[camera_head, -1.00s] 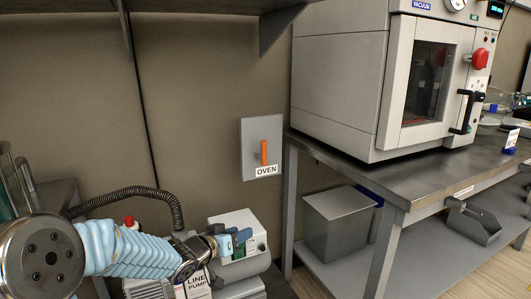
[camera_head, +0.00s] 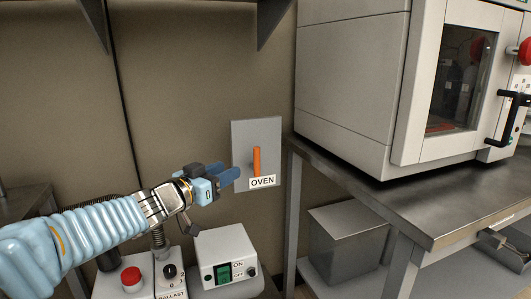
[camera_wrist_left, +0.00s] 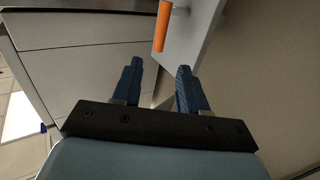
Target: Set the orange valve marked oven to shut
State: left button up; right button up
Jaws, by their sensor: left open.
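The orange valve handle (camera_head: 257,161) stands upright on a grey wall plate (camera_head: 243,132) in the head view. A white label reading OVEN (camera_head: 262,182) sits just below it. My left gripper (camera_head: 233,174) is just left of the handle, apart from it, with its blue fingers pointing towards the plate. In the left wrist view the orange handle (camera_wrist_left: 161,27) shows at the top, beyond the two open, empty fingers (camera_wrist_left: 158,82). My right gripper is not in view.
A large grey vacuum oven (camera_head: 352,80) stands on a steel bench (camera_head: 440,205) to the right. Below my left arm are a pump with a red knob (camera_head: 131,275) and a white box with a green switch (camera_head: 225,258).

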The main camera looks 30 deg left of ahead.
aim_at(255, 156)
pick_arm(q)
jog(key=w, duration=0.4)
jog(key=w+d+b, duration=0.1)
jog(key=w, duration=0.3)
jog(key=w+b, duration=0.1)
jog(key=w, duration=0.4)
jog(key=shift+w+d, duration=0.1)
jog(key=shift+d, duration=0.15)
jog(key=shift+c, duration=0.2)
grip_shut()
